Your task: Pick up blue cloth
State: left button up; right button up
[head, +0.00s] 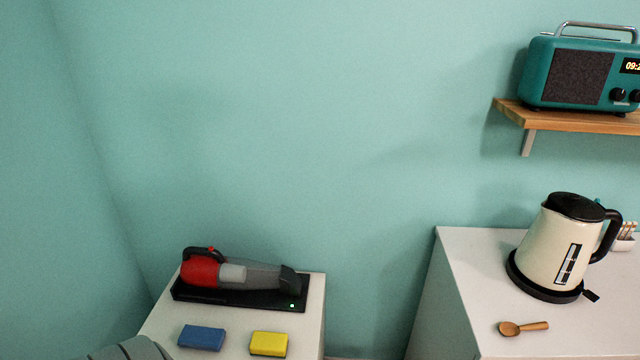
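A small blue rectangular block (201,338) lies flat near the front of the white cabinet top at the lower left in the head view. It may be the blue cloth, folded, or a sponge; I cannot tell which. No other blue cloth shows. Neither of my grippers is in view.
A yellow block (269,343) lies right of the blue one. Behind them a red and grey handheld vacuum (240,274) rests on a black base. A grey striped thing (130,350) shows at the bottom edge. A second white counter (470,262) holds a kettle (558,245) and wooden scoop (522,328).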

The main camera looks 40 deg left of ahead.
aim_at(191, 337)
jog(key=u, duration=2.3)
